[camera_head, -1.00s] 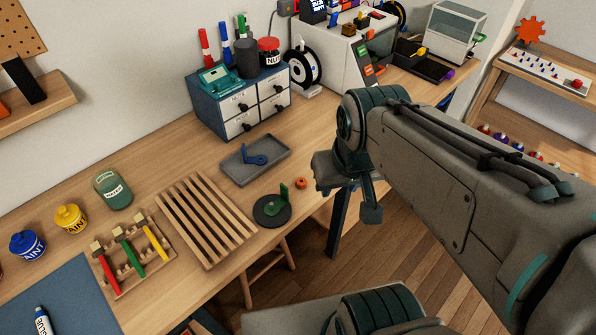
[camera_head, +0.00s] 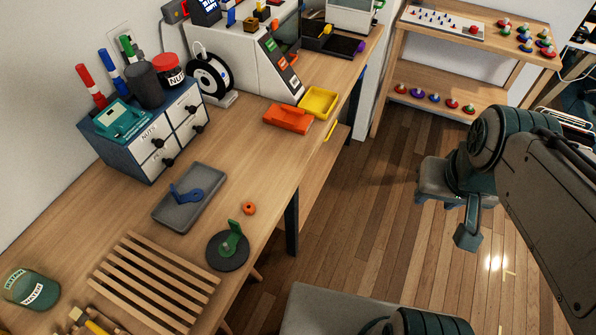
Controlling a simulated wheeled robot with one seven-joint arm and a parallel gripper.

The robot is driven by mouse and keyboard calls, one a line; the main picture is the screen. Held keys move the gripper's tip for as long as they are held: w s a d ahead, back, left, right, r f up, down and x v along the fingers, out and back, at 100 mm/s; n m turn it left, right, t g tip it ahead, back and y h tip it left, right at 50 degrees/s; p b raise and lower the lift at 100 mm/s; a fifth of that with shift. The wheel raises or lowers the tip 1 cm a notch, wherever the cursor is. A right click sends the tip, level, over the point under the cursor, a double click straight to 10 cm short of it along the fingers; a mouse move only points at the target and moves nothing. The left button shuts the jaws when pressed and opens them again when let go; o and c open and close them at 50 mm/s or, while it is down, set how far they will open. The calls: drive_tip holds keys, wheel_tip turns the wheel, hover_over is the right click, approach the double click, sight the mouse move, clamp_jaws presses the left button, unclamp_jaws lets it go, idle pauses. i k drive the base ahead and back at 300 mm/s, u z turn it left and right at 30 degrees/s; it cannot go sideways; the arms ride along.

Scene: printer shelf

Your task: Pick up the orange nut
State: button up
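The orange nut (camera_head: 249,208) is a small ring lying flat on the wooden workbench (camera_head: 237,150), near its front edge. My gripper (camera_head: 462,218) is off to the right of the bench, over the floor and well apart from the nut. It points downward. I cannot make out the gap between its fingers, and I see nothing held in it.
A blue part (camera_head: 186,194) lies in the grey tray. A slatted wooden rack (camera_head: 150,285) lies in front. Orange (camera_head: 288,119) and yellow (camera_head: 319,102) bins sit farther back along the bench edge. A drawer cabinet (camera_head: 150,130) stands at the wall. The bench around the nut is clear.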

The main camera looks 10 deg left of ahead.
sight(248, 207)
drive_tip(key=z, duration=0.7)
drive_tip(key=k, duration=0.5)
drive_tip(key=u, duration=1.05)
drive_tip(key=i, duration=0.5)
